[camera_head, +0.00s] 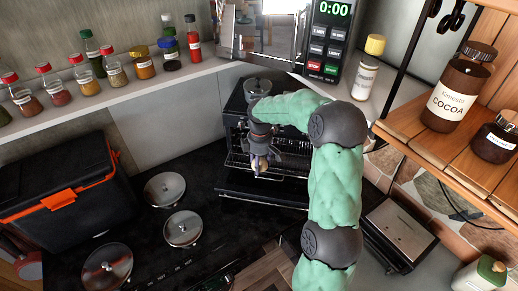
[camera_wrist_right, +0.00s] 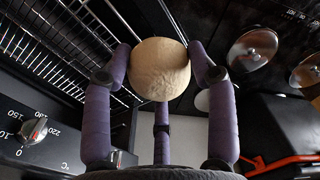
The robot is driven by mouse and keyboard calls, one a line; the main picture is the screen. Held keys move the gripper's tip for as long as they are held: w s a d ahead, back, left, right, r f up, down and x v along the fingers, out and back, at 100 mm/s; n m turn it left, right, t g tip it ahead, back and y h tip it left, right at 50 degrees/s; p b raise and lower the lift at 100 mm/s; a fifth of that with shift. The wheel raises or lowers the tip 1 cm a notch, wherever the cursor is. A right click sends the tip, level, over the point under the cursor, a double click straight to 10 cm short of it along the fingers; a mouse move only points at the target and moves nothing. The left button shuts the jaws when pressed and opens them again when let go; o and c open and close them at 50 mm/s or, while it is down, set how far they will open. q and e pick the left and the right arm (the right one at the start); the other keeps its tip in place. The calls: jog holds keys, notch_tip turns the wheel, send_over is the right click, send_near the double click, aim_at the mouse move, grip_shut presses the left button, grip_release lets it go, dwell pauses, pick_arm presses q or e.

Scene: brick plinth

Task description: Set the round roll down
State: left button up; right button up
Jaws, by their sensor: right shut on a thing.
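The round roll (camera_wrist_right: 160,70) is pale tan and fills the middle of the right wrist view, between purple fingers. In the head view only a small part of the roll (camera_head: 259,165) shows below my right gripper (camera_head: 261,156). The right gripper is shut on the roll and holds it in front of a black appliance with a wire rack (camera_head: 290,163). In the right wrist view the rack (camera_wrist_right: 45,50) lies to the left of the roll. I cannot tell whether the roll touches anything beneath it. My left gripper is not in view.
Several metal lids (camera_head: 183,229) lie on the black hob at left. Spice jars (camera_head: 142,63) line the white shelf. A wooden shelf (camera_head: 420,135) with a cocoa jar (camera_head: 458,95) juts in at right, close to my right arm.

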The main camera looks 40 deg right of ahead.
jog(key=w+d+f+p, duration=0.1)
jog(key=w+d+f, duration=0.1)
jog(key=w+f, duration=0.1)
jog(key=w+d+f+p, duration=0.1)
jog(key=w+d+f, duration=0.1)
jog(key=w, duration=0.2)
jog(key=w+d+f+p, duration=0.1)
jog(key=w+d+f, duration=0.2)
jog(key=shift+w+f, duration=0.35)
jog(key=shift+w, duration=0.05)
jog(key=shift+w+d+f, duration=0.25)
jog(key=shift+w+f, duration=0.05)
jog(key=shift+f, duration=0.15)
notch_tip(320, 180, down, 3)
jog(key=shift+w+r+p, duration=0.1)
jog(key=shift+r+p, duration=0.05)
jog(key=shift+p, duration=0.5)
jog(key=shift+d+f, duration=0.1)
jog(key=shift+f, duration=0.2)
